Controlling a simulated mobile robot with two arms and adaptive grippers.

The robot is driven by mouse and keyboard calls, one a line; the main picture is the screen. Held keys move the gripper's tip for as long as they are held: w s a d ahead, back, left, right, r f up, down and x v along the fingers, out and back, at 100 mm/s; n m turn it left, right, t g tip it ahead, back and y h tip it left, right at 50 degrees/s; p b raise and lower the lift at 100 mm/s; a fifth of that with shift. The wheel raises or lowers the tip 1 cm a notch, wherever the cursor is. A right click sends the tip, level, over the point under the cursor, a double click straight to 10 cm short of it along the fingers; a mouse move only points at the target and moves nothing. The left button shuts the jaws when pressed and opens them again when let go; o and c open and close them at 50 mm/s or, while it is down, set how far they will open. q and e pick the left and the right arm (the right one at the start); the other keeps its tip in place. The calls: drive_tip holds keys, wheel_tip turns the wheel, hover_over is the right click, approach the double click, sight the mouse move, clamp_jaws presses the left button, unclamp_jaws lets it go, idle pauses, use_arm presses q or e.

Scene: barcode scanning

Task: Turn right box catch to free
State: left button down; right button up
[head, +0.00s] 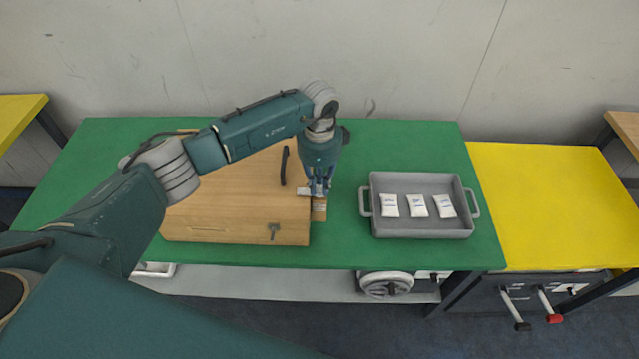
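A wooden box (240,225) lies on the green table, with a dark handle (284,166) on its top. A light catch piece (304,192) shows at the box's right edge, beside a small wooden block (320,212) that sticks out there. My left gripper (318,190) points down at the right edge, right at the light piece. Its fingers are small and partly hide the piece, so I cannot tell whether they touch or grip it. My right gripper is out of view.
A grey tray (420,232) with three white packets (417,206) stands to the right on the green table (345,245). A bare yellow table (550,205) adjoins further right. The wall is behind. My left arm covers the box's left and rear parts.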

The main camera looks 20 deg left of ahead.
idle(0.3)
use_arm(q)
drive_tip(key=m+b, duration=0.3)
drive_tip(key=m, duration=0.1)
drive_tip(key=shift+a+f+m, duration=0.1)
drive_tip(key=shift+m, duration=0.2)
drive_tip(key=m+b, duration=0.3)
drive_tip(key=m, duration=0.2)
drive_tip(key=shift+w+a+b, duration=0.1)
drive_tip(key=shift+b, duration=0.3)
drive_tip(key=m+b, duration=0.3)
drive_tip(key=m, duration=0.1)
drive_tip(key=shift+m, duration=0.4)
drive_tip(key=shift+w+a+m+b, duration=0.1)
drive_tip(key=shift+m+b, duration=0.9)
drive_tip(key=shift+m, duration=0.7)
drive_tip(key=c, duration=1.7)
unclamp_jaws()
drive_tip(key=shift+o, duration=0.2)
